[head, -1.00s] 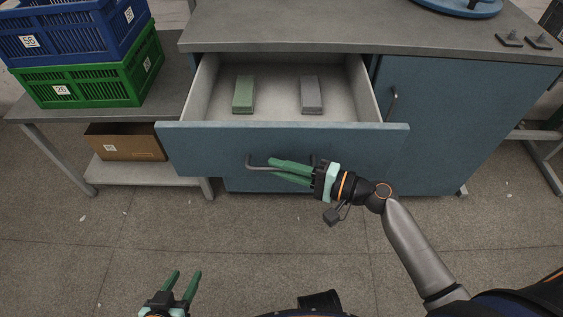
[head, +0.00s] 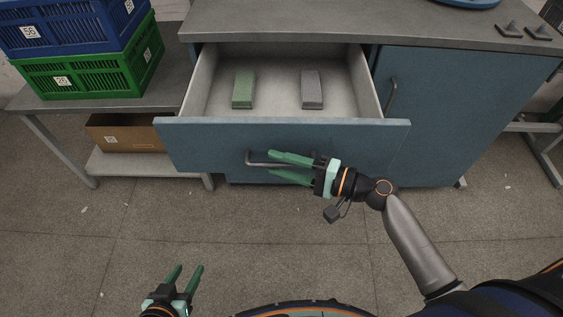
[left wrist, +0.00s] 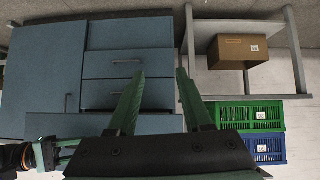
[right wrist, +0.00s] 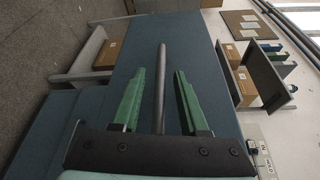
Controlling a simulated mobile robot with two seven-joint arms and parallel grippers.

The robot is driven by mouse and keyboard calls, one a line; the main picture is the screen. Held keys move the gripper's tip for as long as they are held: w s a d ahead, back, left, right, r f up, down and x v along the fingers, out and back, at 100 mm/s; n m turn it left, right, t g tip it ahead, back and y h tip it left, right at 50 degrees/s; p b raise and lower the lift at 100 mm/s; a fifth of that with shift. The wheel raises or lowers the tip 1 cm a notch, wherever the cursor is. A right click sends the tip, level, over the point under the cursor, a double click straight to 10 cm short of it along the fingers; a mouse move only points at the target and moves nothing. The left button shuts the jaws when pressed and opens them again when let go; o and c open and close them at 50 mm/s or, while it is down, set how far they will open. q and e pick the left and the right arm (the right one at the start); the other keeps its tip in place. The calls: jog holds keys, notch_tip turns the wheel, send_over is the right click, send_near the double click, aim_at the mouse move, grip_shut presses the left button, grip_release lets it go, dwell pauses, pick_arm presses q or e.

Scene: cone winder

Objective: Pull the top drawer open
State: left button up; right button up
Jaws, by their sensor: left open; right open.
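The top drawer (head: 200,137) of the blue cabinet is pulled well out, its inside showing in the head view. A green block (head: 243,90) and a grey block (head: 312,89) lie in it, apart from each other. The drawer's bar handle (head: 262,162) is on its front. My right gripper (head: 272,167) is open at the handle. In the right wrist view the handle bar (right wrist: 161,90) runs between the spread green fingers, with a gap on each side. My left gripper (head: 185,277) is open and empty, low in the head view, away from the drawer.
A blue crate (head: 60,28) sits on a green crate (head: 85,72) on a side table at the left, with a cardboard box (head: 125,135) on its lower shelf. The cabinet door with its handle (head: 391,97) is at the right. Floor in front is clear.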

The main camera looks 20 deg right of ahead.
pick_arm(q)
jog(key=shift+w+a+r+t, duration=0.15)
jog(key=shift+w+r+t, duration=0.35)
jog(key=shift+w+r, duration=0.25)
pick_arm(e)
jog(key=v, duration=1.2)
jog(key=shift+s+d, duration=0.2)
jog(key=shift+d, duration=0.05)
pick_arm(q)
jog(key=shift+s+f, duration=0.1)
jog(key=shift+s, duration=0.1)
